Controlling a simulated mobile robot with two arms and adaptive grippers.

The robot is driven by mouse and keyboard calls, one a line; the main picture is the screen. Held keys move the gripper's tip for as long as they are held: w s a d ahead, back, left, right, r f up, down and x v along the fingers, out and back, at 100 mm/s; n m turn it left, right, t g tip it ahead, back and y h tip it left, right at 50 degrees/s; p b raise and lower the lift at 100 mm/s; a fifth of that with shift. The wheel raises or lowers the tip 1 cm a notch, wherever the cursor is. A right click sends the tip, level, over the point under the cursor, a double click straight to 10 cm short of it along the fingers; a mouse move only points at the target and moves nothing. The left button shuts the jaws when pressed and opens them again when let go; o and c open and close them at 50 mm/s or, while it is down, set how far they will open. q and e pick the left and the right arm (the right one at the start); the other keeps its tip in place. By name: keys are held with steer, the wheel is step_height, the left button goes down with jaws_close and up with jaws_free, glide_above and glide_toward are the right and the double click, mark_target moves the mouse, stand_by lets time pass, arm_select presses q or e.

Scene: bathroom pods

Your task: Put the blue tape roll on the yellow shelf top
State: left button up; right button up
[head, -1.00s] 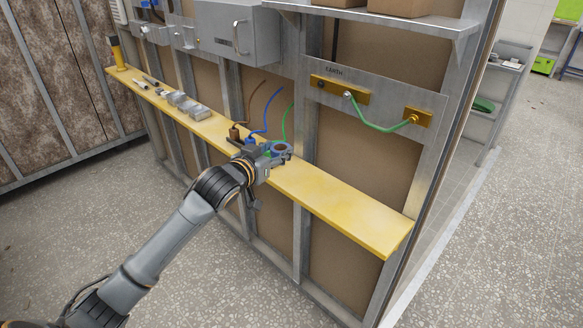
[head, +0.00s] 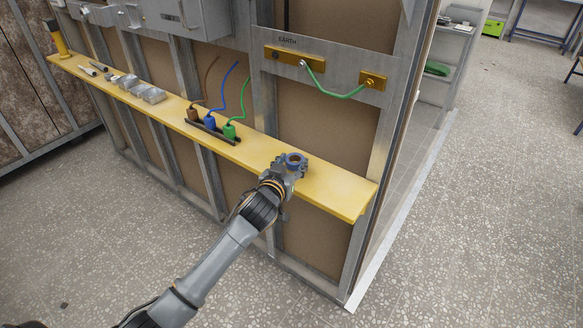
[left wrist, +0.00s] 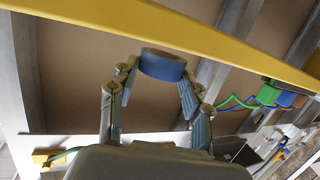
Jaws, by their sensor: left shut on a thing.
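The blue tape roll (head: 294,160) is held in my left gripper (head: 287,168) over the right part of the yellow shelf top (head: 338,189), seen from above with its dark centre showing. In the left wrist view the tape roll (left wrist: 163,65) sits between the two fingertips of my left gripper (left wrist: 160,78), close to the yellow shelf edge (left wrist: 215,38). Whether the roll touches the shelf cannot be told. My right gripper is in neither current view.
Brown, blue and green plugs (head: 210,122) with wires stand in a dark holder on the shelf, left of my gripper. Clear boxes (head: 141,90) and small tools lie farther left, with a yellow-and-black thing (head: 57,38) at the end. The shelf's right end is bare.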

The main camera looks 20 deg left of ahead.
arm_select(q)
steer(key=shift+f, duration=0.7)
steer(key=o, duration=1)
steer(key=shift+f, duration=0.15)
steer(key=shift+o, duration=0.2)
steer(key=shift+s+r, duration=0.1)
steer(key=shift+r, duration=0.1)
steer(key=v, duration=1.1)
steer(key=shift+s, duration=0.45)
steer(key=shift+a, duration=0.1)
